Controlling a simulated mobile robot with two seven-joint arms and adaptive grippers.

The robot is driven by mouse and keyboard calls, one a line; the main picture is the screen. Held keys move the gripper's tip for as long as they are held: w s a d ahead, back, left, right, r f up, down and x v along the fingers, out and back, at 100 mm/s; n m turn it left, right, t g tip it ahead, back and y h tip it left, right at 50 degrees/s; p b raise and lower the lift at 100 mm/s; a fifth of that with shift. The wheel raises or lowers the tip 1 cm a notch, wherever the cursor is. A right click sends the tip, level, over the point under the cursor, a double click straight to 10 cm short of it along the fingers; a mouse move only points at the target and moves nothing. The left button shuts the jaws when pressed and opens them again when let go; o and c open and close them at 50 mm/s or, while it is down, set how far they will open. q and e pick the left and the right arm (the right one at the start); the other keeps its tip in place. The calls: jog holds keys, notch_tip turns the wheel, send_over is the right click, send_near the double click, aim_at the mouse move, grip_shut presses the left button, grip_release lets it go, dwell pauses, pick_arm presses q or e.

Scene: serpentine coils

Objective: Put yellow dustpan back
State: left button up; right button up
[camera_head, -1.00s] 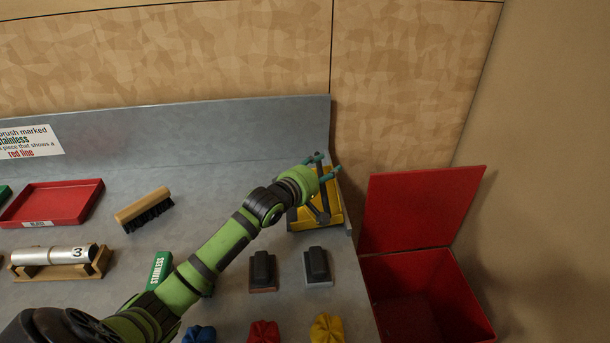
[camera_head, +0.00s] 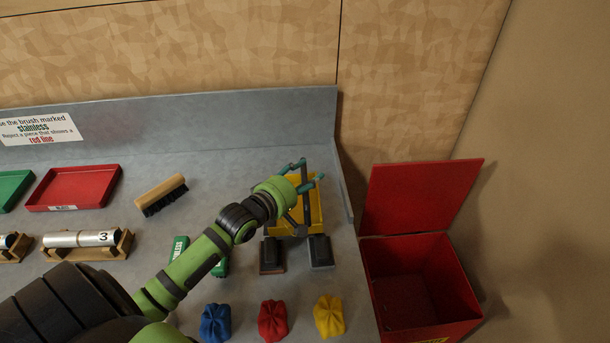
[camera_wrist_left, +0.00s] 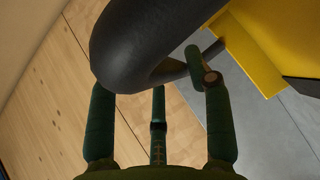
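The yellow dustpan (camera_head: 317,204) lies at the right end of the grey bench, near the back edge. My left gripper (camera_head: 304,174) is over it, coming from the left, and hides part of it. In the left wrist view the dustpan's thick black handle (camera_wrist_left: 150,40) arches across the top, close to the fingertips, with the yellow pan (camera_wrist_left: 255,55) at upper right. The gripper's fingers (camera_wrist_left: 158,100) are spread apart. I cannot tell whether any finger touches the handle. My right gripper is not in view.
Two dark blocks (camera_head: 271,255) (camera_head: 320,251) stand just in front of the dustpan. Blue, red and yellow cloths (camera_head: 329,316) lie nearer. An open red bin (camera_head: 425,285) stands right of the bench. A brush (camera_head: 161,194), red tray (camera_head: 74,188) and green stainless-marked brush (camera_head: 178,249) lie left.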

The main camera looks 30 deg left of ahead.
pick_arm(q)
jog(key=o, duration=0.7)
jog(key=shift+o, duration=0.2)
jog(key=v, duration=1.2)
